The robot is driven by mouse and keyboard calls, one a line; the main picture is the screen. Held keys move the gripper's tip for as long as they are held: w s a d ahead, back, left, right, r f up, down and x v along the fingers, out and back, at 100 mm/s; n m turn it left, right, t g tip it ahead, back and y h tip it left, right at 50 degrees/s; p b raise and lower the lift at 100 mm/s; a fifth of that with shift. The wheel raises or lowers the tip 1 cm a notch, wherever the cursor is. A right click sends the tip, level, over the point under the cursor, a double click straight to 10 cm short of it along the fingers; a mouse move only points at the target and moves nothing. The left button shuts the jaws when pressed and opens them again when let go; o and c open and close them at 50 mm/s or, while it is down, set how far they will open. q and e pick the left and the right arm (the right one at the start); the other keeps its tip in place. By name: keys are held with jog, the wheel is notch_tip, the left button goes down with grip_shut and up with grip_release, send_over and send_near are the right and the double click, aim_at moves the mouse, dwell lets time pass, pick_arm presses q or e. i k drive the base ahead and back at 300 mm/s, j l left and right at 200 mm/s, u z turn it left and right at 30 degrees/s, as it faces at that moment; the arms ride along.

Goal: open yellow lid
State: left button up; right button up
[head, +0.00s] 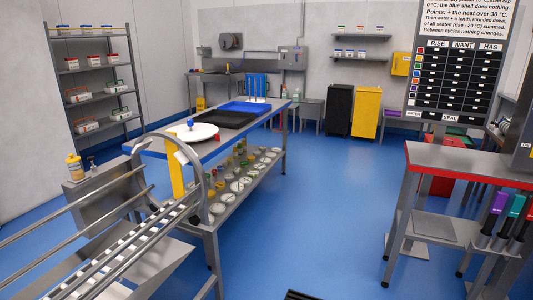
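A tall yellow bin (367,115) stands at the back right of the room, directly beside a black bin (339,110). Its flat yellow top (369,90) looks shut, but it is small and far away. Neither of my grippers can be seen in the head view. The bin's far side is hidden.
Blue floor (315,185) lies clear between me and the bins. A rail frame (120,235) is close at left. A yellow wall box (401,63) hangs at the back.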

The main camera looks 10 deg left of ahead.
aim_at(72, 159)
jog(key=i+u, duration=0.4)
jog(key=i+l+u, duration=0.2)
jog(key=i+u, duration=0.25)
jog(key=i+l+u, duration=0.65)
jog(key=u, duration=0.15)
